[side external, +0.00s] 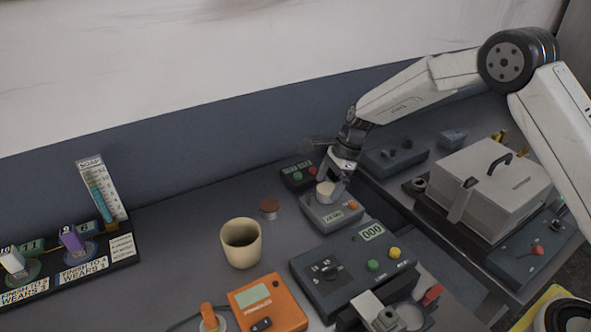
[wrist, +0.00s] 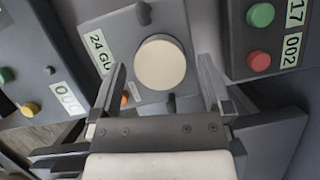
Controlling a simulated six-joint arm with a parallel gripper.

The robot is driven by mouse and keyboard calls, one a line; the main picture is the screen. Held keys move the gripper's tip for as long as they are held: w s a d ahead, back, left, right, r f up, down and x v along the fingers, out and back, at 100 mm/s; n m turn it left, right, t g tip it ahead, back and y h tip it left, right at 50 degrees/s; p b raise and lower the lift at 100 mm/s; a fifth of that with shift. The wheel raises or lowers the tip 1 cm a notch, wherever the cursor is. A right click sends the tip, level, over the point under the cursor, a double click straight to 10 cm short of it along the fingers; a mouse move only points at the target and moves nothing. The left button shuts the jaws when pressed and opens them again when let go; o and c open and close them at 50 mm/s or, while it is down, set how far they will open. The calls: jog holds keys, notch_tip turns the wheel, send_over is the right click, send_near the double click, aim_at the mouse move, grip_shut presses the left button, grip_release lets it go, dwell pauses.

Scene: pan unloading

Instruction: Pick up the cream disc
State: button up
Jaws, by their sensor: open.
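The cream disc (wrist: 160,63) lies on top of a small grey scale (wrist: 181,18) with a green display, seen in the wrist view. In the side external view the disc (side external: 325,188) shows as a pale round piece on the scale (side external: 326,214), right under my gripper (side external: 333,181). In the wrist view my gripper (wrist: 163,85) is open, with one finger to the left and one to the right of the disc. No contact between fingers and disc is visible. The exact height of the fingertips over the scale is hard to tell.
A dark box with green and red buttons (side external: 298,175) stands close behind the scale. A grey control box (side external: 330,285) and an orange meter (side external: 267,304) are in front. A lidded box (side external: 490,181) stands right.

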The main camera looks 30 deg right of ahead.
jog(key=shift+x, duration=0.9)
grip_shut()
jog(key=shift+r, duration=0.25)
